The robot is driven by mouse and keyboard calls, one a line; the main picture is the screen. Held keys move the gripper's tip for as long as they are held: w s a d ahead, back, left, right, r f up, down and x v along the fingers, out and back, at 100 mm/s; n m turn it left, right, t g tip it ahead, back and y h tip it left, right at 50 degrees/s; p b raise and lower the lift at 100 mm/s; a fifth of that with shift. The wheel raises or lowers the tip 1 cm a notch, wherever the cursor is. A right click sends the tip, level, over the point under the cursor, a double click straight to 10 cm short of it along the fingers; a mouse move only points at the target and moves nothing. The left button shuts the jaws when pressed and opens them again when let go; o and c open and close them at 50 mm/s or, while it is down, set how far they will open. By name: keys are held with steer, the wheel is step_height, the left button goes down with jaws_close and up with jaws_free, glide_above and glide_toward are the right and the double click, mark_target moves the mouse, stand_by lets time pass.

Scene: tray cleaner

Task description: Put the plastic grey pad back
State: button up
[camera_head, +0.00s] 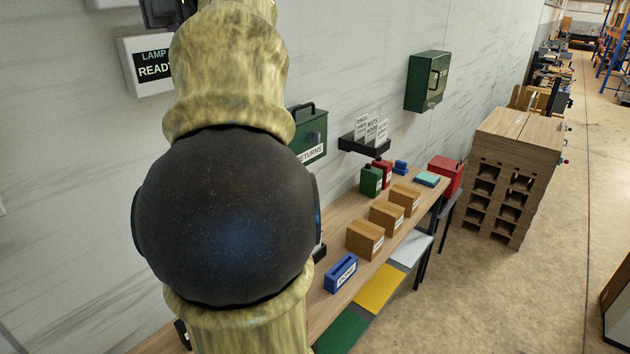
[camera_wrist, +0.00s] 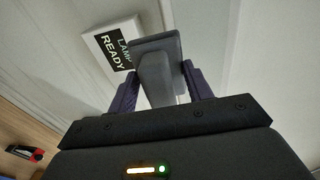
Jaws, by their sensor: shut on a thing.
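In the wrist view the grey pad (camera_wrist: 154,45) is a flat plate with a thick grey block-like handle below it. My gripper (camera_wrist: 160,82) is shut on the handle, one dark finger on each side. The plate is tilted and overlaps the edge of a white "LAMP READY" sign box on the wall; I cannot tell whether they touch. In the head view my arm blocks the left middle, and a dark shape at the top edge is too cut off to tell.
The "LAMP READY" box (camera_head: 150,65) is on the wall. A green "RETURNS" box (camera_head: 310,132) is right of my arm. The bench (camera_head: 318,310) bears a blue holder (camera_head: 341,273), several cardboard boxes and small coloured items. A wooden stack (camera_head: 510,170) stands on the floor.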

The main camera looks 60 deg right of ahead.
steer(key=d+f+g+y+b, duration=0.1)
steer(key=d+f+g, duration=0.35)
steer(key=f, duration=0.75)
steer(key=s+d+f+m+g+b, duration=0.1)
steer(key=d+f, duration=0.6)
steer(key=f, duration=0.5)
steer(key=d+f+g+y+b, duration=0.1)
steer(key=d+f+g, duration=0.3)
steer(key=f, duration=0.8)
steer(key=s+f+g+y, duration=0.1)
steer(key=s+f, duration=0.4)
steer(key=f, duration=0.6)
steer(key=s+d+f+n+g+y+b, duration=0.1)
steer(key=s+f+g, duration=0.2)
steer(key=f, duration=0.9)
steer(key=s+d+f+n+g+b, duration=0.1)
steer(key=s+f+g, duration=0.1)
steer(key=s+f, duration=0.5)
step_height(320, 180, down, 5)
steer(key=shift+s+f+y, duration=0.15)
steer(key=shift+s+y, duration=0.25)
steer(key=shift+f+p, duration=0.75)
steer(key=shift+f, duration=2.1)
